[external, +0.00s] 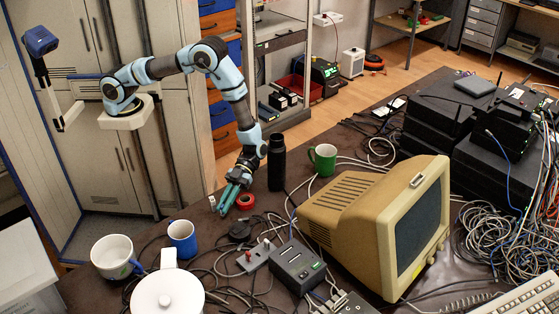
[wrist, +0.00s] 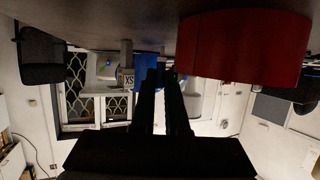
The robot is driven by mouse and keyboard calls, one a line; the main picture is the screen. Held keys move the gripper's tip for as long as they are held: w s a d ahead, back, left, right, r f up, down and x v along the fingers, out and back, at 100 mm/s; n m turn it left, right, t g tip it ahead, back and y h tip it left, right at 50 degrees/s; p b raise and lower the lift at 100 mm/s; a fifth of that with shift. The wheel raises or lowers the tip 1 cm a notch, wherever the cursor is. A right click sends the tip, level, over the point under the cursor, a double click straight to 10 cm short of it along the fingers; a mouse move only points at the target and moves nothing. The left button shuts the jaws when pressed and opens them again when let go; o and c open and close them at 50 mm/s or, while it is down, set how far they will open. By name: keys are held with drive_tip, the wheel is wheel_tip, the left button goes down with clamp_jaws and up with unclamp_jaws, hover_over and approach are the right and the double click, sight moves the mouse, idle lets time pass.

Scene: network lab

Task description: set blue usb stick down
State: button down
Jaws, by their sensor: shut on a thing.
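My gripper (external: 226,207) points down close over the table, left of the roll of red tape (external: 245,201). In the wrist view, which is upside down, my gripper's dark fingers (wrist: 162,78) are close together at the centre. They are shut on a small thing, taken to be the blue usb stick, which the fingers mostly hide. I cannot make out its shape or whether it touches the table. A blue patch behind the fingertips in the wrist view seems to be the blue mug (wrist: 146,62).
The red tape (wrist: 245,48) looms close beside the fingers. A black bottle (external: 276,162) and a green mug (external: 323,159) stand behind. A blue mug (external: 182,238), a white mug (external: 113,257) and cables lie toward the front. A beige monitor (external: 345,210) stands at right.

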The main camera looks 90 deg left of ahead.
drive_tip(key=shift+s+a+f+b, duration=0.1)
drive_tip(key=shift+s+f+b, duration=0.1)
drive_tip(key=shift+f+b, duration=0.35)
drive_tip(key=c, duration=0.9)
unclamp_jaws()
drive_tip(key=shift+f, duration=0.25)
drive_tip(key=shift+w+r+p, duration=0.1)
drive_tip(key=shift+r+p, duration=0.35)
drive_tip(key=shift+r, duration=0.1)
drive_tip(key=b+v, duration=0.3)
drive_tip(key=v, duration=0.9)
drive_tip(key=shift+w+r, duration=0.1)
drive_tip(key=shift+r, duration=0.15)
